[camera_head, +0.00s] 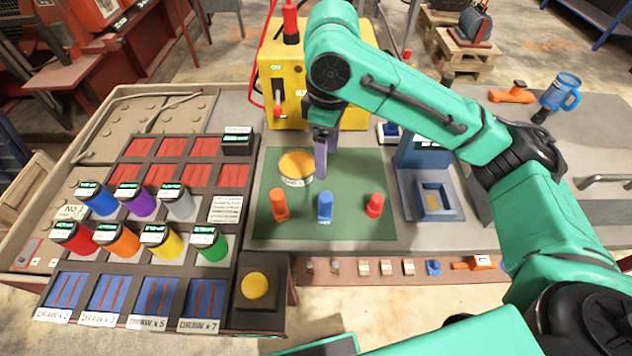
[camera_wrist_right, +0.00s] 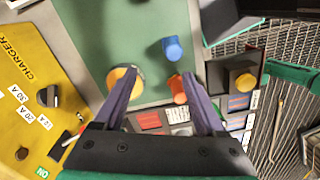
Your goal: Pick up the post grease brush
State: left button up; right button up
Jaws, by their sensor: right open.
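I cannot tell for sure which thing is the post grease brush. A round tin with an orange-yellow top (camera_head: 297,167) sits on the green mat (camera_head: 340,232). In front of it on the mat stand an orange piece (camera_head: 279,204), a blue piece (camera_head: 325,206) and a red piece (camera_head: 375,205). My right gripper (camera_head: 321,160) is open above the mat, just right of the tin. In the right wrist view its fingers (camera_wrist_right: 160,80) are spread and empty; the tin (camera_wrist_right: 122,78) is partly hidden by one finger, and the orange piece (camera_wrist_right: 178,90) and blue piece (camera_wrist_right: 171,47) show beyond.
A yellow charger box (camera_head: 330,103) stands behind the mat. A rack of coloured cylinders (camera_head: 143,240) lies to the left, with a yellow button (camera_head: 255,286) at its corner.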

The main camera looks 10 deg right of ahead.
aim_at(325, 205)
jog(key=s+f, duration=0.1)
jog(key=f, duration=0.1)
jog(key=s+f, duration=0.2)
jog(key=shift+s+f, duration=0.15)
jog(key=shift+f, duration=0.2)
notch_tip(325, 205, down, 3)
jog(key=shift+r, duration=0.1)
jog(key=f, duration=0.3)
jog(key=f+p, duration=0.1)
jog(key=f, duration=0.1)
jog(key=shift+w+a+f, duration=0.25)
jog(key=shift+a+f, duration=0.05)
jog(key=shift+f, duration=0.1)
jog(key=shift+c, duration=1.2)
pick_arm(q)
jog(key=s, duration=0.3)
jog(key=shift+s+a+r, duration=0.1)
jog(key=shift+s+r, duration=0.25)
jog(key=shift+r, duration=0.05)
pick_arm(e)
grip_shut()
